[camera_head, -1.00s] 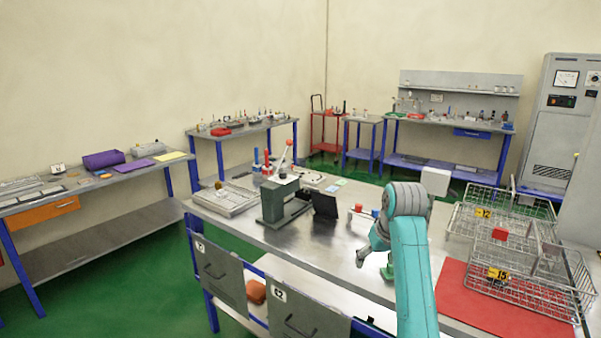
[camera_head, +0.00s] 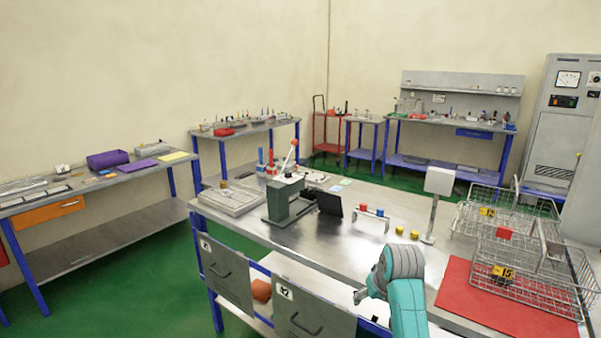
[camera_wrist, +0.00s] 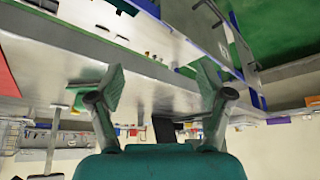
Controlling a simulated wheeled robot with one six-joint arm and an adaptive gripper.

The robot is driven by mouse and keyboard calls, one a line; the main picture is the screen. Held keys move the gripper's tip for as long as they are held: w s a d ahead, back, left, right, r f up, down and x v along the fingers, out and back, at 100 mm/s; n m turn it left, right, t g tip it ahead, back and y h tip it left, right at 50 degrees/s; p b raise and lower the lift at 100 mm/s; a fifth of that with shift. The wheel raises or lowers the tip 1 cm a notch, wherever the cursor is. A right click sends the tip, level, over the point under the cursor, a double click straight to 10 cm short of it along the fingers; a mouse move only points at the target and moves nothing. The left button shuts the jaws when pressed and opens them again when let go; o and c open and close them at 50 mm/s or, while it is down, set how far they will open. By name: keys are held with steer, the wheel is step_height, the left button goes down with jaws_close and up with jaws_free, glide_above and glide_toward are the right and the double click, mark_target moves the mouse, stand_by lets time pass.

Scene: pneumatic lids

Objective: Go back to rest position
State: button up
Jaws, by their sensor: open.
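My gripper (camera_wrist: 157,95) shows in the wrist view with its two fingers spread wide apart. It is open, and nothing is between the fingers. In the head view my teal arm is low at the front edge of the metal workbench (camera_head: 345,262). The gripper's fingertips are mostly hidden there behind the grey wrist joint. The wrist view appears upside down, with the bench and the floor in its upper part.
On the bench stand a grey-green press (camera_head: 287,200), a small rack with red and blue buttons (camera_head: 372,211), yellow pieces (camera_head: 407,232) and a white post device (camera_head: 438,182). Wire baskets (camera_head: 530,275) and a red mat (camera_head: 465,300) are right. Drawers (camera_head: 228,272) hang below the front edge.

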steer(key=s+f+t, duration=0.1)
steer(key=s+f, duration=0.4)
steer(key=f, duration=0.3)
steer(key=s+f+t, duration=0.1)
steer(key=s+f, duration=0.5)
steer(key=f, duration=0.3)
steer(key=s+f+m+t, duration=0.1)
steer(key=s+f, duration=0.3)
steer(key=s, duration=0.5)
steer(key=s+f+t, duration=0.1)
steer(key=s+f, duration=0.2)
steer(key=s, duration=0.6)
steer(key=s+r+t, duration=0.1)
steer(key=s+r, duration=0.1)
steer(key=s, duration=0.7)
steer(key=s+r+t, duration=0.2)
steer(key=s+r, duration=0.1)
steer(key=s, duration=0.6)
steer(key=s+r+t, duration=0.2)
steer(key=s+r, duration=1.1)
steer(key=shift+a+h, duration=0.25)
steer(key=shift+h, duration=0.05)
steer(key=shift+s, duration=0.1)
